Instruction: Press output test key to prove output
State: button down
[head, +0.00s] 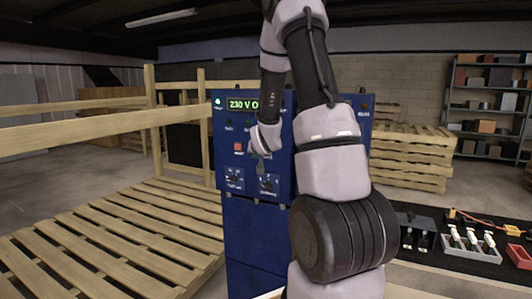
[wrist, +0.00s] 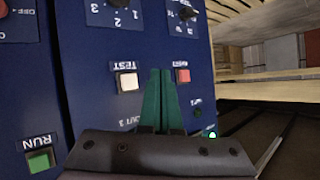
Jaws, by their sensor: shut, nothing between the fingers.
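The blue control panel (head: 284,190) stands upright in the middle of the head view, partly hidden by my arm. In the wrist view, which shows the panel (wrist: 90,65) upside down, a white square key (wrist: 126,80) sits beside a label reading TEST. My gripper (wrist: 160,72) has its green fingers shut together and empty. Its tips are just right of the white key, between it and a red key (wrist: 183,76). I cannot tell whether the tips touch the panel. In the head view my gripper (head: 262,163) is in front of the panel; the white key cannot be made out there.
A green key (wrist: 39,159) labelled RUN and rotary knobs are also on the panel. A lit display (head: 243,104) is at its top, partly covered by my arm. Wooden pallets (head: 110,240) and a rail lie left; a dark bench with a red bin (head: 519,256) is right.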

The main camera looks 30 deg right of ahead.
jog(key=w+d, duration=0.4)
jog(key=d, duration=0.1)
jog(key=shift+d, duration=0.1)
dwell(2.1)
jog(key=shift+w+d, duration=0.3)
jog(key=shift+w+d, duration=0.3)
jog(key=shift+d, duration=0.1)
dwell(0.8)
jog(key=shift+a, duration=0.1)
jog(key=shift+s+a, duration=0.55)
jog(key=shift+a, duration=0.1)
jog(key=shift+s+a, duration=0.8)
jog(key=shift+a, duration=0.2)
jog(key=shift+s+a, duration=0.75)
jog(key=shift+a, duration=0.2)
